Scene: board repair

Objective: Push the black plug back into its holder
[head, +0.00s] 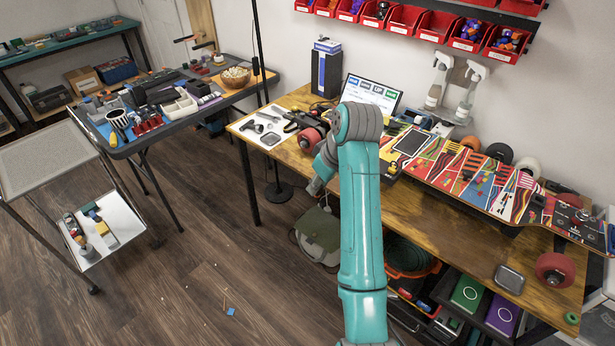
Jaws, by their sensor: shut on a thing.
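My arm (362,220) rises in the middle of the head view and bends at its grey joint (360,122) over the workbench. Grey wrist parts (325,160) show left of the arm, but I cannot see my gripper's fingers or anything between them. The colourful skateboard (470,183) lies across the bench, its left part hidden behind my arm. I cannot make out the black plug or its holder. They may be hidden by the arm or too small to tell.
The wooden workbench (440,232) holds a monitor (371,92), loose tools (272,122) and a small grey tray (509,278). Spray bottles (466,95) stand by the wall under red bins (437,25). A cluttered table (165,138) and a cart (42,160) stand left. The floor between is mostly clear.

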